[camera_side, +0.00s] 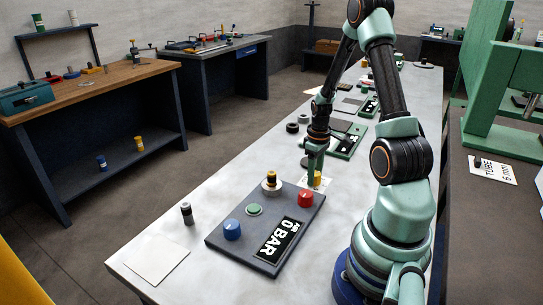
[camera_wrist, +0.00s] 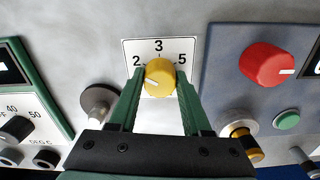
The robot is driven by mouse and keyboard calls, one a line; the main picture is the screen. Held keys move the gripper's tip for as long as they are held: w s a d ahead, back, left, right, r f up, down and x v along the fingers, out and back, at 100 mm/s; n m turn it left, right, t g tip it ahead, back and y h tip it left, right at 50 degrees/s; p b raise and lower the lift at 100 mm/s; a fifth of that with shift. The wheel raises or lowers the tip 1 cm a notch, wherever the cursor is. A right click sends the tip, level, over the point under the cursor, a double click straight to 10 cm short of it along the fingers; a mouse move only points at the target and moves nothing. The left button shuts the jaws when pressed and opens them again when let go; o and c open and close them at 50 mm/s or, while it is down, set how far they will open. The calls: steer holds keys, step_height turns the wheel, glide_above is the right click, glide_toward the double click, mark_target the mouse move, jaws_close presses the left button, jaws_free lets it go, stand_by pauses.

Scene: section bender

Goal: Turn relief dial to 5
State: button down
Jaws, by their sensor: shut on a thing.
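The relief dial (camera_wrist: 160,73) is a yellow round knob in the wrist view, in front of a white scale card (camera_wrist: 187,46) marked 2, 3 and 5. A pale mark on the knob appears to point left, toward the 2 side. My gripper (camera_wrist: 160,80) has one green finger on each side of the knob and is shut on it. In the side view the dial (camera_side: 317,177) shows as a small yellow spot beside my gripper (camera_side: 309,166), just beyond the grey panel. The fingers partly hide its sides.
A grey panel (camera_side: 234,246) holds a red knob (camera_side: 305,199), a blue knob (camera_side: 232,230), a green button (camera_side: 255,210) and a display reading 0 BAR (camera_side: 279,241). A green-framed panel (camera_wrist: 40,95) lies farther left.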

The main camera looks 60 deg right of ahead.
steer(key=shift+m, duration=0.3)
steer(key=m, duration=1.1)
steer(key=shift+m, duration=0.4)
steer(key=m, duration=1.1)
steer(key=shift+m, duration=0.4)
steer(key=shift+c, duration=1.8)
jaws_free()
step_height(320, 180, up, 12)
